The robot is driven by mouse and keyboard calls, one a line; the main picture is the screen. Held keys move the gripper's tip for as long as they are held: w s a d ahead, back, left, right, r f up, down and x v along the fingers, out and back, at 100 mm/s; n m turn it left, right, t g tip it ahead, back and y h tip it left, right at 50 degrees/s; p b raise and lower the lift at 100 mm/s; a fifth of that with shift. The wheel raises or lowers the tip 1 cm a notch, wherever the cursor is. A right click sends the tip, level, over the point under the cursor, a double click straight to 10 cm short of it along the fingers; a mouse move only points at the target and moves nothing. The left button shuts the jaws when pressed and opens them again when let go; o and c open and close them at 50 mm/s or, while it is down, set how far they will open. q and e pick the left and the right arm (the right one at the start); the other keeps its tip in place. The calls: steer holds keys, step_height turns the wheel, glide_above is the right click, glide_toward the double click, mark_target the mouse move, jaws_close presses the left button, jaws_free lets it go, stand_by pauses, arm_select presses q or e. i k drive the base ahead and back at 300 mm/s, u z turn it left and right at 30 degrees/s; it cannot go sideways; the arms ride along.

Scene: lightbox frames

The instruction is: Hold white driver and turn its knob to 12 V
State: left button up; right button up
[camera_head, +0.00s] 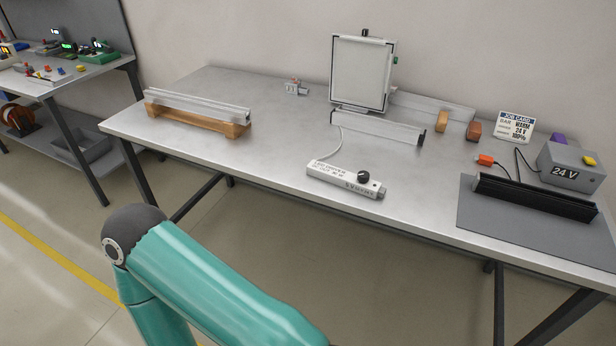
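The white driver (335,180) lies on the metal workbench near its front edge, at the middle of the view. It is a long flat bar with small printing on top. Its black round knob (363,177) sits toward its right end; the knob's setting is too small to read. A thin cable runs from the driver's left part up toward the light panel. Neither of my grippers is in view. One of my teal arm links shows at the bottom, in front of the bench and apart from the driver.
A framed panel (360,72) stands behind the driver, with a clear bar (375,130) before it. A rail on wooden blocks (198,122) lies left. A job card (514,127), grey 24 V box (572,168) and black bar (535,197) are right. Bench around the driver is clear.

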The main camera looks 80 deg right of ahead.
mark_target(363, 176)
steer(key=u, duration=0.1)
steer(key=i, duration=1.1)
steer(key=z, duration=1.3)
steer(key=i, duration=0.25)
steer(key=z, duration=2.25)
steer(key=k, duration=0.35)
steer(key=z, duration=0.45)
steer(key=i, duration=1.35)
steer(key=u, duration=0.35)
